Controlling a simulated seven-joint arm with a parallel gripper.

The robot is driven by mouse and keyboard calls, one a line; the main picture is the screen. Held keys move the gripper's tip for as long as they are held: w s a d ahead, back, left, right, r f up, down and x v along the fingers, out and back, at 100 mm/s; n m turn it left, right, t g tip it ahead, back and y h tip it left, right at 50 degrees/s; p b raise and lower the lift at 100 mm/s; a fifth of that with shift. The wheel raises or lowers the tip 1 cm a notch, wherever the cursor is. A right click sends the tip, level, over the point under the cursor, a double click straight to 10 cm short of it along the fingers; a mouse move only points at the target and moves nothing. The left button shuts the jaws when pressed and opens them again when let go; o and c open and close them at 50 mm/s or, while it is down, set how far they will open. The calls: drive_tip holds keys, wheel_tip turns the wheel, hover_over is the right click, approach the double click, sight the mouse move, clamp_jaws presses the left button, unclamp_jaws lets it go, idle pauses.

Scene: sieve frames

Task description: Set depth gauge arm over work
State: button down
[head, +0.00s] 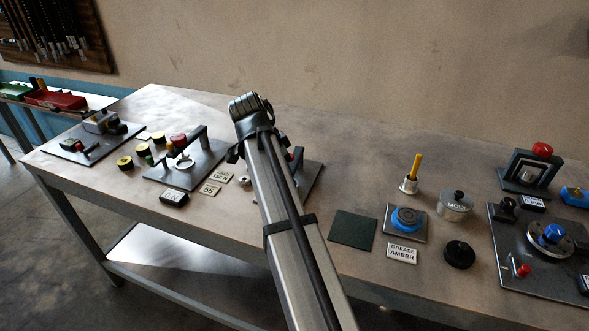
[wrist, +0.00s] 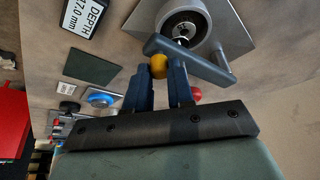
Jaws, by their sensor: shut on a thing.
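The depth gauge arm (wrist: 205,65) is a blue-grey bar, shown in the wrist view. It crosses in front of the lower edge of the round work (wrist: 184,26). A yellow knob (wrist: 158,65) sits near the bar's left end, between the fingers of my gripper (wrist: 162,80), which is shut on it. The work stands on a grey plate (wrist: 232,38). I cannot tell whether the gauge tip is above the work. The depth readout (wrist: 85,17) is partly cut off, showing "7.0 mm". In the head view my arm hides my gripper and most of this station's plate (head: 314,175).
A red ball (wrist: 196,95) is close to the right finger. A dark green mat (head: 353,229) and a blue-ringed disc (head: 407,220) lie right of my arm. Fixtures with small parts (head: 180,165) stand to the left. Bare table lies behind the mat.

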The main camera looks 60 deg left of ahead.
drive_tip(key=shift+s+a+m, duration=0.55)
drive_tip(key=shift+s+m, duration=0.05)
drive_tip(key=c, duration=1)
unclamp_jaws()
drive_tip(key=shift+r, duration=0.1)
drive_tip(key=v, duration=1.3)
drive_tip(key=shift+a+r, duration=0.15)
drive_tip(key=shift+r, duration=0.15)
